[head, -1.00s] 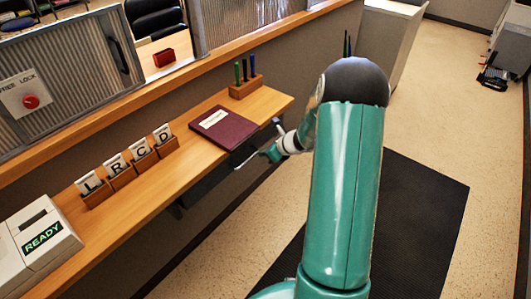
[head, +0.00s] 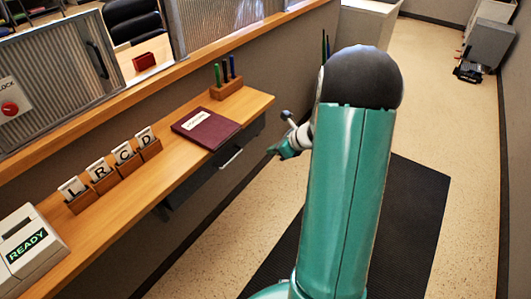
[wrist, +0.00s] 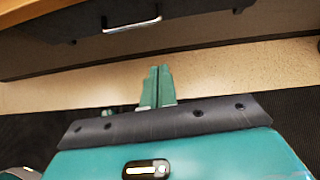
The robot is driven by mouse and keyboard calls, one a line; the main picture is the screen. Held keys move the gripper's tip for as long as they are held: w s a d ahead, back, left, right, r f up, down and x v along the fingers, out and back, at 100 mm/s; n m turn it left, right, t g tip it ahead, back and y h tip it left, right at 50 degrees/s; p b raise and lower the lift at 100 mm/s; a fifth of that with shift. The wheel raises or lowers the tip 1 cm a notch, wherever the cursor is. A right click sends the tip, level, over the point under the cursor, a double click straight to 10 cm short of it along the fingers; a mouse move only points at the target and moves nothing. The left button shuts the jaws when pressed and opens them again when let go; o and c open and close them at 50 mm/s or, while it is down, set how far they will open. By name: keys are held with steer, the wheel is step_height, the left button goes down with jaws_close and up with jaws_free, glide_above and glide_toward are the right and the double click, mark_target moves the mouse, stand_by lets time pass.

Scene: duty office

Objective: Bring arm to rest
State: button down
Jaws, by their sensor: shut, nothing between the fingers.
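My arm is raised in front of the head camera, its teal link and dark joint covering the middle of the view. My gripper (head: 277,152) shows small and partly hidden behind the arm, just right of the counter (head: 168,172) and apart from it. In the wrist view my gripper (wrist: 157,88) has its two teal fingers together, with nothing between them. They point toward the drawer handle (wrist: 132,24) under the counter, with floor showing between.
On the counter are a maroon book (head: 205,129), a pen holder (head: 227,90), lettered card holders (head: 112,170) and a READY box (head: 29,250). A drawer (head: 222,160) hangs below. A dark mat (head: 415,200) and open floor lie to the right.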

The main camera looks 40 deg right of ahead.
steer(key=s+a+r+n+g, duration=0.2)
steer(key=s+a+r+n, duration=0.1)
steer(key=a+r+n, duration=0.5)
steer(key=s+a+r+n+g, duration=0.1)
steer(key=s+a+r+n, duration=0.1)
steer(key=a+r+n, duration=0.6)
steer(key=s+a+r+n+h, duration=0.2)
steer(key=s+a+n, duration=0.3)
steer(key=s+n, duration=0.2)
steer(key=s+a+r+n+h, duration=0.1)
steer(key=s+a+r+n, duration=0.2)
steer(key=s+a+n, duration=0.3)
steer(key=s+n, duration=0.2)
steer(key=s, duration=0.1)
steer(key=shift+s+a+r+h, duration=0.15)
steer(key=shift+a+r+h, duration=0.15)
steer(key=shift+h, duration=0.1)
